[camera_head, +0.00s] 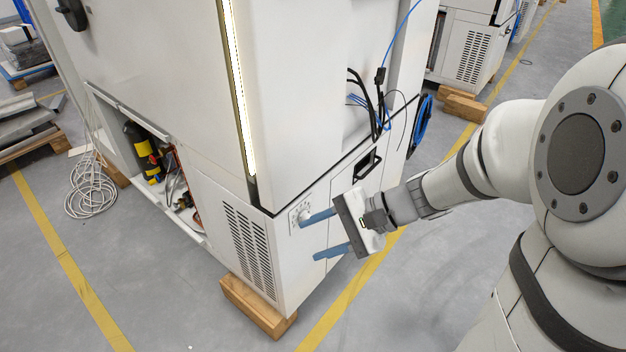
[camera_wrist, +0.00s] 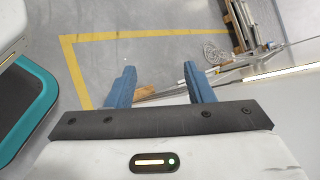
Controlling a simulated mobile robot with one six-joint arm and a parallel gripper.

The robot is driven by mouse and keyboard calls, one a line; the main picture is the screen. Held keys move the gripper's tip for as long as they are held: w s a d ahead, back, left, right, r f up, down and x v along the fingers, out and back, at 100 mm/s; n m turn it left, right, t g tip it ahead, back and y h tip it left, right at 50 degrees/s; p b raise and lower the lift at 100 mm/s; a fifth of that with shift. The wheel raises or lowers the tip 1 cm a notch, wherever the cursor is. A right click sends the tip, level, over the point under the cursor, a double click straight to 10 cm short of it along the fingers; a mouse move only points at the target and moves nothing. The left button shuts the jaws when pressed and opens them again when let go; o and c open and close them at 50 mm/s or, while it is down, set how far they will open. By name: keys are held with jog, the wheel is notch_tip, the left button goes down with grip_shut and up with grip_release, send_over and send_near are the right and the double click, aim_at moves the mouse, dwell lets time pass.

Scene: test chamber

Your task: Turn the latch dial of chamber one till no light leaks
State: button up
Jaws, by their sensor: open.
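The white chamber (camera_head: 290,90) fills the middle of the head view. A bright vertical strip of light (camera_head: 240,90) runs down its near corner edge. A small pale dial (camera_head: 300,213) with marks around it sits on the lower panel, below the light strip. My gripper (camera_head: 312,238) is open, with two blue fingers apart and nothing seen between them. The upper finger's tip is close to the dial and partly overlaps it; I cannot tell if they touch. In the wrist view, my gripper (camera_wrist: 160,80) shows spread fingers, and the dial is not visible.
A black recessed handle (camera_head: 367,164) and hanging black and blue cables (camera_head: 378,105) are right of the dial. A wooden block (camera_head: 258,306) supports the chamber. An open bay (camera_head: 150,160) with a yellow-black cylinder is at left. Yellow lines cross the grey floor.

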jog(key=w+f+m+t+y+b, duration=0.3)
jog(key=w+f+m+t+b, duration=0.15)
jog(key=w+f+b, duration=0.5)
jog(key=m+t+b, duration=0.6)
jog(key=m+t, duration=0.1)
send_near(306, 217)
jog(key=b+x, duration=0.2)
jog(key=x, duration=0.6)
jog(key=shift+w+f, duration=0.3)
jog(key=shift+f, duration=0.25)
jog(key=shift+d+g, duration=0.1)
jog(key=shift+g, duration=0.15)
jog(key=shift+c, duration=0.3)
